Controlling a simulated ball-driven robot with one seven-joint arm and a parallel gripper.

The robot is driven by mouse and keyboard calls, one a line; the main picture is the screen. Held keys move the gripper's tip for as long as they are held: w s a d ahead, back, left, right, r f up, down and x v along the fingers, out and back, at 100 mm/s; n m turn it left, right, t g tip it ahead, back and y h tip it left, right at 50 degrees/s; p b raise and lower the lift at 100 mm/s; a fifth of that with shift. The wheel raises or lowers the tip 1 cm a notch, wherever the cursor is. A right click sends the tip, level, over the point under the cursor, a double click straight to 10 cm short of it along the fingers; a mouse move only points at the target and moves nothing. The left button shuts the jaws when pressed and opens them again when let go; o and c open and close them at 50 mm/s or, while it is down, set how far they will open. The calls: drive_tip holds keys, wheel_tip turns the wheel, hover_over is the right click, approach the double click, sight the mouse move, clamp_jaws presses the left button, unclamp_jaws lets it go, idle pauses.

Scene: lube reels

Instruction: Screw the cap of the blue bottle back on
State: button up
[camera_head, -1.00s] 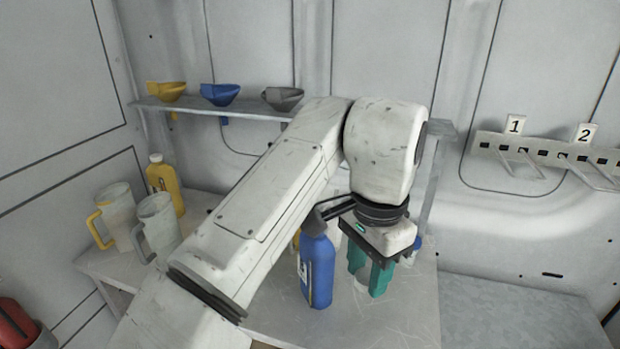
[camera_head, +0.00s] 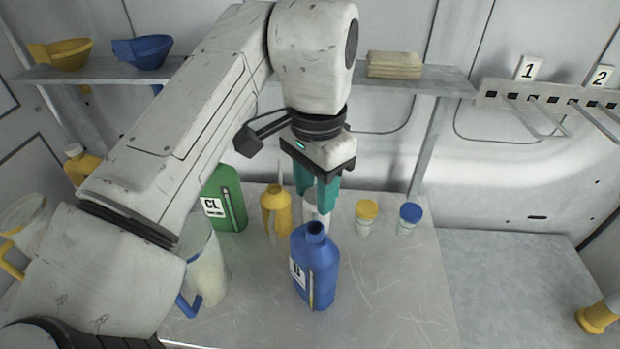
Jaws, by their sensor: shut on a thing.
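The blue bottle (camera_head: 315,267) stands upright on the worktable, with a label on its front left. Its neck opening looks dark and bare. My gripper (camera_head: 316,199) has teal fingers pointing down, just behind and above the bottle's neck in the picture. The fingers are shut on a small white thing, which looks like the cap (camera_head: 313,213). It shows at the fingertips and its lower part is hidden behind the bottle's neck. I cannot tell how far it is from the neck in depth.
A green bottle (camera_head: 229,206), a yellow container (camera_head: 276,213), a clear jug (camera_head: 208,268) and jars with a yellow lid (camera_head: 367,209) and blue lid (camera_head: 410,213) stand around the blue bottle. A shelf (camera_head: 440,82) runs behind. The table's right front (camera_head: 390,285) is clear.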

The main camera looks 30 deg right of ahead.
drive_tip(key=shift+p, duration=0.4)
drive_tip(key=shift+f+b, duration=1.5)
drive_tip(key=shift+f, duration=1.4)
drive_tip(key=shift+p, duration=0.4)
drive_tip(key=shift+f, duration=0.6)
drive_tip(key=shift+b, duration=0.3)
drive_tip(key=m+b, duration=0.1)
drive_tip(key=m, duration=0.4)
idle(0.3)
drive_tip(key=m, duration=0.3)
drive_tip(key=shift+f+b, duration=0.15)
drive_tip(key=shift+b, duration=0.25)
drive_tip(key=shift+m, duration=1.2)
